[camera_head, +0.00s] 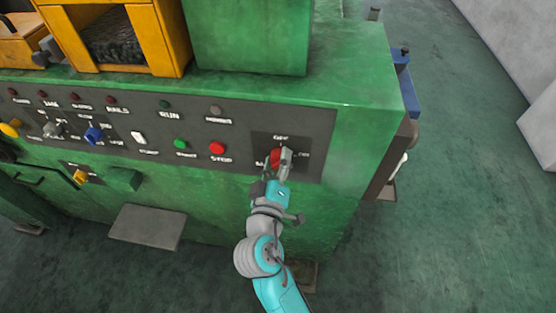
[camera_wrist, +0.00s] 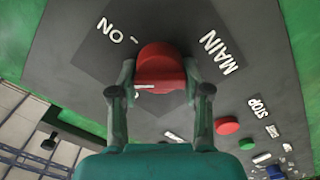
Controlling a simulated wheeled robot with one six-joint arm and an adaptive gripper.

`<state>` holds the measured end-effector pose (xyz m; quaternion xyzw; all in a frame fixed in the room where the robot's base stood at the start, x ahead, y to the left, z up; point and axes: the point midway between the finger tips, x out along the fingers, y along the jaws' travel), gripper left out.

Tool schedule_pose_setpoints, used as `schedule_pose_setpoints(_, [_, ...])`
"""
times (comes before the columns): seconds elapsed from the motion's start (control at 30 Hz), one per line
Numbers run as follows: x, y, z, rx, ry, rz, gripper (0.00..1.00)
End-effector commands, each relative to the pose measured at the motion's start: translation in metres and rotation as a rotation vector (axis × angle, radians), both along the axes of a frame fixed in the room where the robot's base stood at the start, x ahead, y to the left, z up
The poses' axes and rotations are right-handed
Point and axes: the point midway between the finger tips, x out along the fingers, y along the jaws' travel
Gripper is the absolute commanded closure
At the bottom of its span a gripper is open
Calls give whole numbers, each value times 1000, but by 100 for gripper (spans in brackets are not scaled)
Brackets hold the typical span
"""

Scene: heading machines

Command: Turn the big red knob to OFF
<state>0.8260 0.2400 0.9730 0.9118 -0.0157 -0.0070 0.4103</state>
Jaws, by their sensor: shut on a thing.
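The big red knob (camera_head: 276,156) is on the dark panel at the right end of the green machine, below the word OFF. My gripper (camera_head: 279,165) is at the knob and partly covers it. In the wrist view, the knob (camera_wrist: 160,68) sits between the two fingers of my gripper (camera_wrist: 162,85), which are closed on its sides. The knob has a white mark on its front ridge. The labels MAIN and ON show on either side of it; OFF is not visible in the wrist view.
A red STOP button (camera_head: 217,148) and a green button (camera_head: 180,143) are left of the knob. A blue knob (camera_head: 93,135) and other switches are farther left. A grey step plate (camera_head: 147,227) juts out low at the front. Open floor lies right of the machine.

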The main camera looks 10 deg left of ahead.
Motion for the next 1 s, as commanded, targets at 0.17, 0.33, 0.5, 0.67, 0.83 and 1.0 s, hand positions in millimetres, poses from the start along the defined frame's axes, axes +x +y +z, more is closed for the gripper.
schedule_pose_setpoints(0.17, [0,1,-1,-166,6,1,87])
schedule_pose_setpoints(0.33, [0,1,-2,-326,12,1,87])
schedule_pose_setpoints(0.5, [0,1,-3,-469,17,1,87])
schedule_pose_setpoints(0.67, [0,1,-3,-581,21,1,87])
schedule_pose_setpoints(0.83, [0,1,-4,-666,24,1,87])
schedule_pose_setpoints(1.0, [0,1,-4,-716,25,1,87])
